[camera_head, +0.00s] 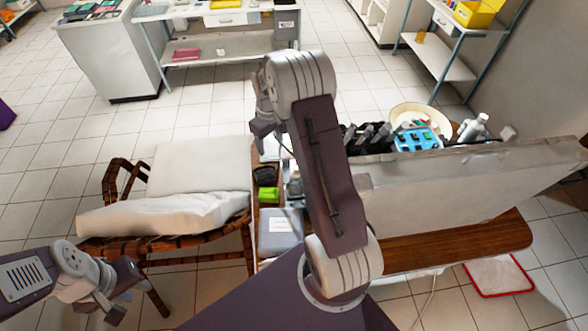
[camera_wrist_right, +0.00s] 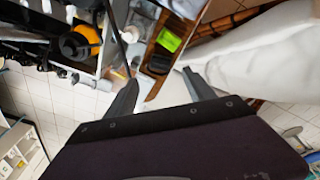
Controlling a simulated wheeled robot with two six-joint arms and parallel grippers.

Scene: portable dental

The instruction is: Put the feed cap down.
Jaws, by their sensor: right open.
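I cannot pick out the feed cap with certainty in either view. My right gripper (camera_wrist_right: 160,92) is open in the right wrist view, its two grey fingers apart with no object clearly held between them. A small black item (camera_wrist_right: 158,63) lies on the wooden surface just beyond the fingertips. In the head view the right arm reaches up the middle, and its gripper is largely hidden behind the wrist. My left gripper (camera_head: 118,300) is at the lower left of the head view; its jaw opening is not clear.
A wooden tray strip holds a green box (camera_head: 268,195) and a black container (camera_head: 265,173). A grey case (camera_head: 281,232) lies nearer. A chair with white cushions (camera_head: 165,215) stands left. A grey panel (camera_head: 460,195) stands right, with a blue item (camera_head: 417,139) and bottles behind.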

